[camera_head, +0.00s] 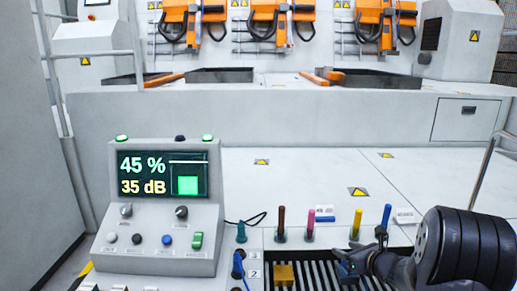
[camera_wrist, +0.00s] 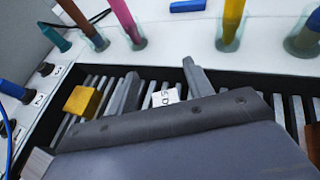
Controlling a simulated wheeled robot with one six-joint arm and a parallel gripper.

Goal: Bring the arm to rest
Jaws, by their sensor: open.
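My gripper (camera_head: 350,268) is low at the right of the head view, over the dark slotted rack (camera_head: 318,278). In the wrist view its two fingers (camera_wrist: 160,85) stand apart, with nothing held between them. Below and between them a small white marked block (camera_wrist: 166,97) shows among the slats. A yellow block (camera_head: 284,275) sits in the rack to the left of the gripper; it also shows in the wrist view (camera_wrist: 82,101). My dark wrist body hides much of the rack in the wrist view.
Coloured sticks, among them a pink one (camera_head: 310,223) and a yellow one (camera_head: 356,224), stand upright in holders behind the rack. A console (camera_head: 150,215) reading 45 % and 35 dB stands at left. White deck plates (camera_head: 300,180) beyond are clear. Orange machines (camera_head: 285,20) line the back.

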